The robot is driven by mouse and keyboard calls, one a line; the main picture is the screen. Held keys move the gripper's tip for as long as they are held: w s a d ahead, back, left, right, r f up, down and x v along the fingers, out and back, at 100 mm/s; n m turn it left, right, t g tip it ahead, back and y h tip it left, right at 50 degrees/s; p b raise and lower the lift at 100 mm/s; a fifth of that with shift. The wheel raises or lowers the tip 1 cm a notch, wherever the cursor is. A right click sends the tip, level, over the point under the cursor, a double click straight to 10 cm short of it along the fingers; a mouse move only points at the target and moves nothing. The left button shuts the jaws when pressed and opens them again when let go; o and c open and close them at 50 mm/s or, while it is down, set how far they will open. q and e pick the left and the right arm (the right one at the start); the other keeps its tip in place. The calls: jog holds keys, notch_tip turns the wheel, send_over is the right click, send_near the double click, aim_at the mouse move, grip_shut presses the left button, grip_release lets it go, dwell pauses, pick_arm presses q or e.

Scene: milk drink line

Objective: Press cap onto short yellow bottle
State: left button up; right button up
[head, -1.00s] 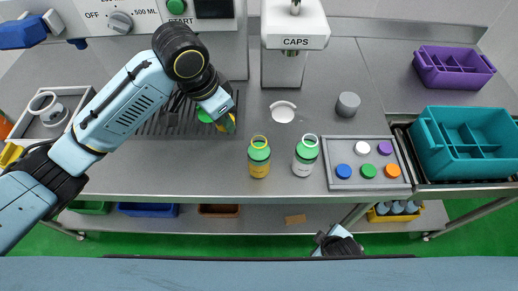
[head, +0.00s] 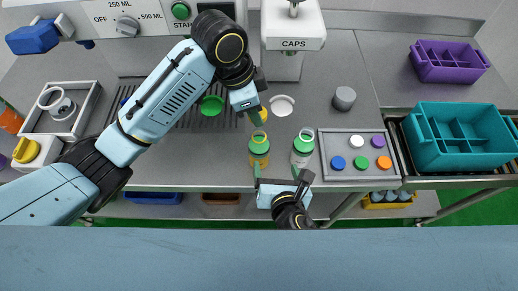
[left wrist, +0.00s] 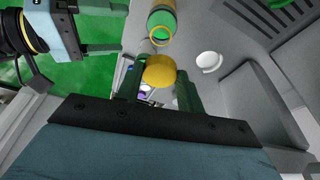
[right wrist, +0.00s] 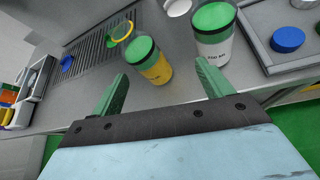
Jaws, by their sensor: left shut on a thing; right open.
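The short yellow bottle (head: 259,159) stands upright on the counter, with a green upper part and a yellow ring at its top. It also shows in the right wrist view (right wrist: 148,66) and left wrist view (left wrist: 162,22). My left gripper (head: 258,112) is shut on a yellow cap (left wrist: 159,70), held just behind the bottle and apart from it. My right gripper (head: 280,176) is open at the counter's front edge. Its fingers (right wrist: 163,80) point at the yellow bottle and the white bottle beside it, with nothing between them.
The white bottle (head: 302,152) stands close to the right of the yellow one. A tray of coloured caps (head: 346,143) lies further right. A white disc (head: 281,106) and grey cylinder (head: 344,98) stand behind. The CAPS dispenser (head: 293,32) is at the back.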

pick_arm(q)
jog(key=shift+d+r, duration=0.15)
jog(key=shift+d, duration=0.1)
pick_arm(e)
jog(key=a+r+n, duration=0.1)
jog(key=n, duration=0.1)
jog(key=a+n+t+y, duration=0.1)
jog(key=shift+s+a+r+n, duration=0.1)
jog(key=shift+a+r+n, duration=0.15)
jog(key=shift+r+n, duration=0.15)
jog(key=x, duration=1.2)
jog(key=shift+f, duration=0.15)
jog(key=shift+d, duration=0.1)
jog(key=c, duration=1.5)
pick_arm(q)
send_over(256, 134)
jog(key=shift+f, duration=2.55)
